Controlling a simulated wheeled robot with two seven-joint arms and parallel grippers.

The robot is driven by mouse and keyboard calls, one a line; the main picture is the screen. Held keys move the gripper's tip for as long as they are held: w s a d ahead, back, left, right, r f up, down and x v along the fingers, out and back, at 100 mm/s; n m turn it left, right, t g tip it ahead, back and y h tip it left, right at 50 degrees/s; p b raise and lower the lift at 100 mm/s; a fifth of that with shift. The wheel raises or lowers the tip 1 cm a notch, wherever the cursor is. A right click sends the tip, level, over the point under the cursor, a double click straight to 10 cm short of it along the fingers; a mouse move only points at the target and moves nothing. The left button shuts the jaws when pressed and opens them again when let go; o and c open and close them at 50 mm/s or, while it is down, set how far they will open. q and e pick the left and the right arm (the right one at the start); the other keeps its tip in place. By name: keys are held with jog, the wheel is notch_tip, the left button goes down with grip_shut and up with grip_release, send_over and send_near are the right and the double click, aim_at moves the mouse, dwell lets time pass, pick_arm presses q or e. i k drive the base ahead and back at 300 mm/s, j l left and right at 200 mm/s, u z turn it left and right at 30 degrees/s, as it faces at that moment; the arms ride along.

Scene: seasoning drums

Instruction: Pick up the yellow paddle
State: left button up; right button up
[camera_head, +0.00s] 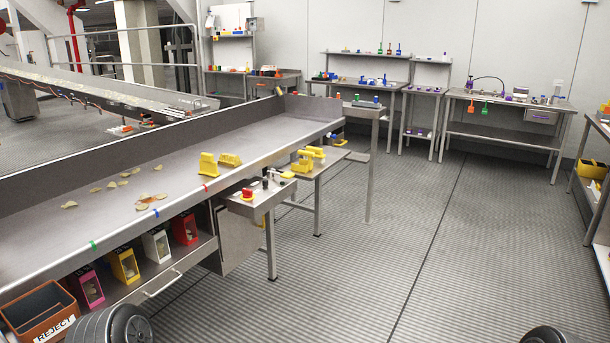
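Several yellow objects are in the head view. One stands upright on the long metal table (130,206), an upright yellow piece (208,165). A lower yellow piece (230,160) lies just right of it. More yellow pieces (303,163) sit on a small side table (326,163) to the right. They are too small to tell which is a paddle. Neither of my grippers shows. Dark rounded parts at the bottom left and bottom right edges seem to be mine.
Chips (124,183) are scattered on the long table. Under it stand coloured boxes (124,265) and a brown REJECT bin (38,310). A control box with a red button (248,193) juts from its front edge. Open floor (430,250) lies to the right, with benches along the back wall.

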aim_at(208, 166)
jog(key=i+l+u, duration=0.1)
jog(key=i+u, duration=0.3)
jog(key=i+l+u, duration=0.2)
jog(key=i+u, duration=0.2)
jog(key=i+l+u, duration=0.95)
jog(key=l+u, duration=0.25)
jog(key=i+l+u, duration=0.15)
jog(key=l+u, duration=0.25)
jog(key=l, duration=0.25)
jog(key=i+l+u, duration=0.1)
jog(key=l+u, duration=0.3)
jog(key=l, duration=0.2)
